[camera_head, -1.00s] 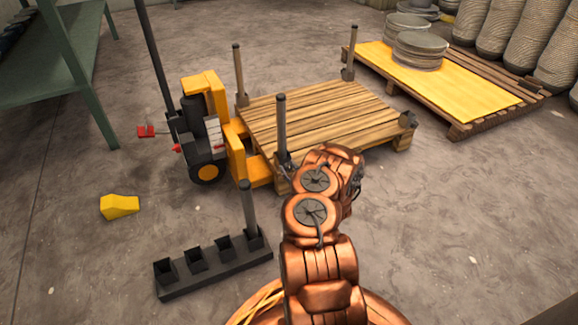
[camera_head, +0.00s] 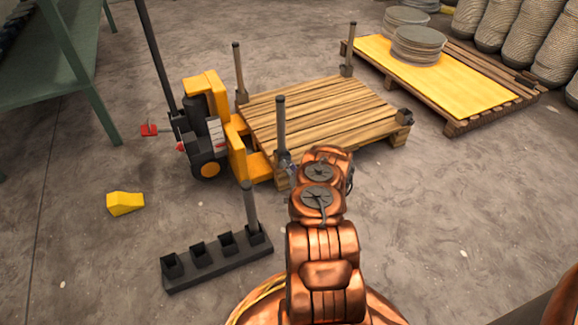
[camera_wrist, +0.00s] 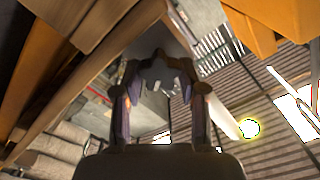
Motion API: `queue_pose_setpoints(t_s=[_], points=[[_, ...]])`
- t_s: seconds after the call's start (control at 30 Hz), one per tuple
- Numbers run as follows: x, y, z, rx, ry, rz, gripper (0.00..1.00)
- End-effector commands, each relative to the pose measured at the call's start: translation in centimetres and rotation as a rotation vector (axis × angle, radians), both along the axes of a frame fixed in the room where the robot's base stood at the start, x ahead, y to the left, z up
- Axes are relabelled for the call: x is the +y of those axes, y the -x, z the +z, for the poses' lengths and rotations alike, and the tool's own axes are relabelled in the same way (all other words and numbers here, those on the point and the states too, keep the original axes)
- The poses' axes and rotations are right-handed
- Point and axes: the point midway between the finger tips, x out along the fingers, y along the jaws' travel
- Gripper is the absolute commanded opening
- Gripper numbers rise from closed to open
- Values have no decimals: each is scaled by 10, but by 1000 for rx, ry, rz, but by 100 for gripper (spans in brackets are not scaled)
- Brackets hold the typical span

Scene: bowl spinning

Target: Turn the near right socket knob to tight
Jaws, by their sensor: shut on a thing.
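The wooden pallet (camera_head: 330,112) rests on the forks of a yellow pallet truck. A grey post (camera_head: 281,122) stands upright in the socket (camera_head: 284,160) at its near corner. My gripper (camera_head: 291,168) is at this socket, low beside the post, partly hidden by my copper arm. In the wrist view my gripper (camera_wrist: 158,88) has its two fingers on either side of a small grey part, which looks like the socket knob (camera_wrist: 158,76). Its marking and turned angle cannot be made out. The right corner socket (camera_head: 404,116) holds no post.
The yellow pallet truck (camera_head: 205,128) stands left of the pallet. A dark rack (camera_head: 215,262) with one post and empty slots lies on the floor, near a yellow wedge (camera_head: 125,203). A yellow-topped pallet (camera_head: 440,80) with stacked discs is behind. Floor at right is clear.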

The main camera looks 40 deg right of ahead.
Motion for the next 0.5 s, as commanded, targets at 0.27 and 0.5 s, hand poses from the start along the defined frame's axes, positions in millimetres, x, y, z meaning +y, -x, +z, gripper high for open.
queue_pose_setpoints(t_s=[0.27,0.5], points=[[1,-1,0,-49,-139,5,6],[1,-1,0,-67,-192,5,6]])
